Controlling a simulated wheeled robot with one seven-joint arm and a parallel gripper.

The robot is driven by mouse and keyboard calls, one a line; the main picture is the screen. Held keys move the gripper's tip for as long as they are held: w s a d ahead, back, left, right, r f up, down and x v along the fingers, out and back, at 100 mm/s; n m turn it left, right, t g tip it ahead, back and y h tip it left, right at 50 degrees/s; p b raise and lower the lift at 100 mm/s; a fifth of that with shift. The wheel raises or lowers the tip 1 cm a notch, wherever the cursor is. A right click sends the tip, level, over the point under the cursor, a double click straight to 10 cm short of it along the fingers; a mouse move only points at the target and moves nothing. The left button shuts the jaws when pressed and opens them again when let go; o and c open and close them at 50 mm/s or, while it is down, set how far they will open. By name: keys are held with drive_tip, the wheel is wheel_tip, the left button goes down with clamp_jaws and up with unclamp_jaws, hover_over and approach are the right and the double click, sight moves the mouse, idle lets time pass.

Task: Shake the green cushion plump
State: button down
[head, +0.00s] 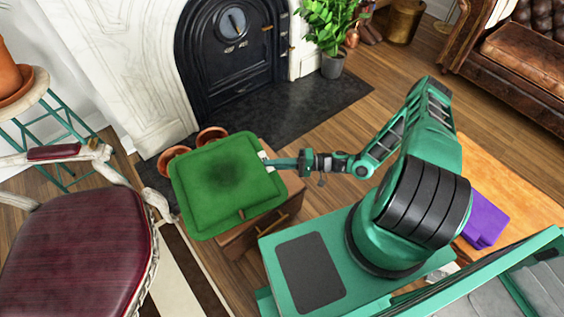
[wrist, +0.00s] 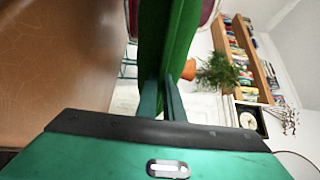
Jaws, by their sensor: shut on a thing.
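The green cushion (head: 210,205) is square with a piped edge and a dark patch in its middle. In the head view it is held up over a small wooden cabinet, flat face towards the camera. My gripper (head: 268,162) is shut on the cushion's right edge. In the wrist view the cushion (wrist: 180,38) shows edge-on as a green strip between the fingers of my gripper (wrist: 163,95). I cannot tell whether the cushion touches the cabinet.
The wooden cabinet (head: 285,215) is partly hidden below the cushion, with copper pots (head: 209,136) behind it. A red-seated chair (head: 75,245) stands at the left. The black fireplace (head: 232,60) is behind. A purple thing (head: 484,219) lies on the wooden table at the right.

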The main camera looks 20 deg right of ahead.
sight(263, 167)
drive_tip(key=a+r, duration=0.1)
drive_tip(key=s+a+r, duration=0.1)
drive_tip(key=a, duration=0.1)
drive_tip(key=s+a+r, duration=0.1)
drive_tip(key=shift+a, duration=0.15)
drive_tip(key=shift+a+r, duration=0.2)
drive_tip(key=shift+r, duration=0.05)
drive_tip(key=shift+a+r, duration=0.1)
drive_tip(key=shift+r, duration=0.8)
drive_tip(key=shift+s+r, duration=0.1)
drive_tip(key=shift+r, duration=1.95)
